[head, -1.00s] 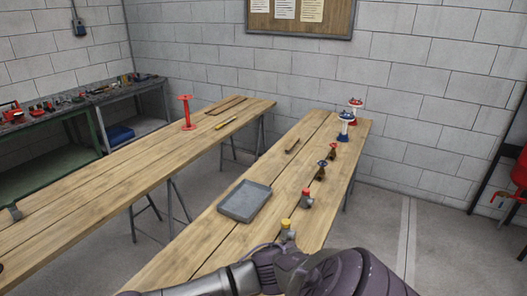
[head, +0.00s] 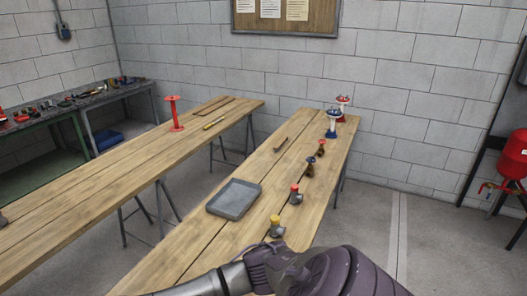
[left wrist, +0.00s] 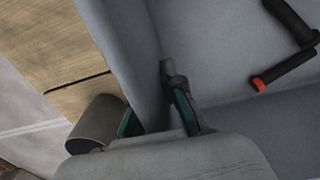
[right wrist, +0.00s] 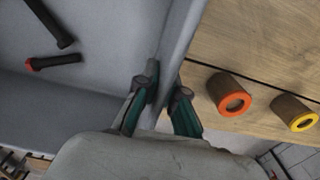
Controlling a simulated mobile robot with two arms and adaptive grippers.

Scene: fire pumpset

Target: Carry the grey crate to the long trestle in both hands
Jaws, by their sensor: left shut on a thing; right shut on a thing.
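The grey crate (left wrist: 230,75) fills much of the left wrist view and also shows in the right wrist view (right wrist: 100,25). My left gripper (left wrist: 158,115) is shut on one wall of it. My right gripper (right wrist: 160,103) is shut on another wall. Dark rods with red ends (right wrist: 55,61) lie inside the crate. The crate and both grippers are out of the head view, where one of my arms crosses the bottom. Two plank-topped trestles stand ahead, one at left (head: 110,159) and one nearer the middle (head: 190,235); I cannot tell which is the long one.
A red stand (head: 173,114) is on the left trestle. A workbench (head: 50,120) lines the left wall. Floor shows at right.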

